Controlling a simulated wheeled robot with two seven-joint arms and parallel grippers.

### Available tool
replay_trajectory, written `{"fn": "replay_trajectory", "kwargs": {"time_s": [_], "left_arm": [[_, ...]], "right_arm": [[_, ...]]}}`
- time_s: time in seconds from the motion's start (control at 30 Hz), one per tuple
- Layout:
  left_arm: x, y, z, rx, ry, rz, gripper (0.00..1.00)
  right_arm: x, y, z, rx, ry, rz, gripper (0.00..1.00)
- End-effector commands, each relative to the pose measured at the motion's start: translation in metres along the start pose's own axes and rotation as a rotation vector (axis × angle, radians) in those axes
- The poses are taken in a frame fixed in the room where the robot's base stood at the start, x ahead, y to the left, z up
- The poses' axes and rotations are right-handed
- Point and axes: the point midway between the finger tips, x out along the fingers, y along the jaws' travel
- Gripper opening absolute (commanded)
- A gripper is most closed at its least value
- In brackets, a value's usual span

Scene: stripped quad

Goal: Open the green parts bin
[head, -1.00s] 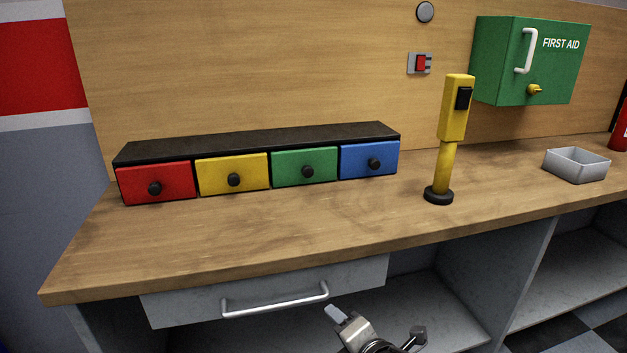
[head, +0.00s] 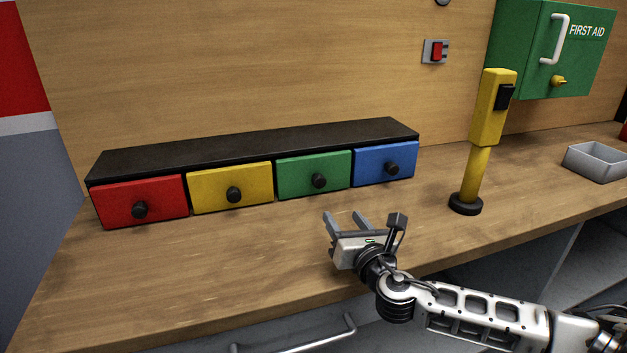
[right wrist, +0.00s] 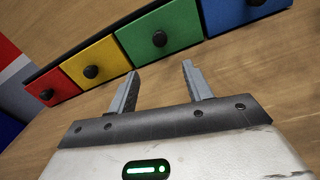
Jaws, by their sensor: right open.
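The green parts bin (head: 314,174) is the third drawer from the left in a black-topped row on the bench, and it is shut. Its round black knob (head: 319,181) faces me. In the right wrist view, the green bin (right wrist: 160,32) lies ahead of the fingers, with its knob (right wrist: 159,39) between and beyond the two fingertips. My right gripper (head: 344,214) is open and empty above the bench, in front of and a little right of the green bin, apart from it. It also shows in the right wrist view (right wrist: 160,72). My left gripper is not in view.
Red (head: 140,200), yellow (head: 230,187) and blue (head: 385,164) bins flank the green one, all shut. A yellow post (head: 476,170) with a black switch stands right of the row. A grey tray (head: 597,162) sits further right. The bench top before the bins is clear.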

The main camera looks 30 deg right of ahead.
Motion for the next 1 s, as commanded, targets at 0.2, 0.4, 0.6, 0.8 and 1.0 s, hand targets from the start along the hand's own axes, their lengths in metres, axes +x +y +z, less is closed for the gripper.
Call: {"fn": "replay_trajectory", "kwargs": {"time_s": [0.2, 0.4, 0.6, 0.8, 1.0], "left_arm": [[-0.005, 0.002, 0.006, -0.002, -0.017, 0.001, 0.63], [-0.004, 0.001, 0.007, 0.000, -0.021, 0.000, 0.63], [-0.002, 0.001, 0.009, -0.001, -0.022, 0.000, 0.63], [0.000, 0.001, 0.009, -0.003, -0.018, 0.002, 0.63], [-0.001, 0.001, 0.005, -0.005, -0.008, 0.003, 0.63]], "right_arm": [[0.039, 0.000, 0.002, 0.004, -0.004, -0.003, 0.50], [0.083, 0.000, 0.002, 0.005, -0.003, -0.002, 0.50], [0.123, 0.000, 0.001, 0.005, -0.002, -0.003, 0.50], [0.146, 0.000, 0.000, 0.003, 0.000, -0.001, 0.50], [0.153, 0.000, 0.000, 0.002, 0.001, 0.000, 0.50]]}}
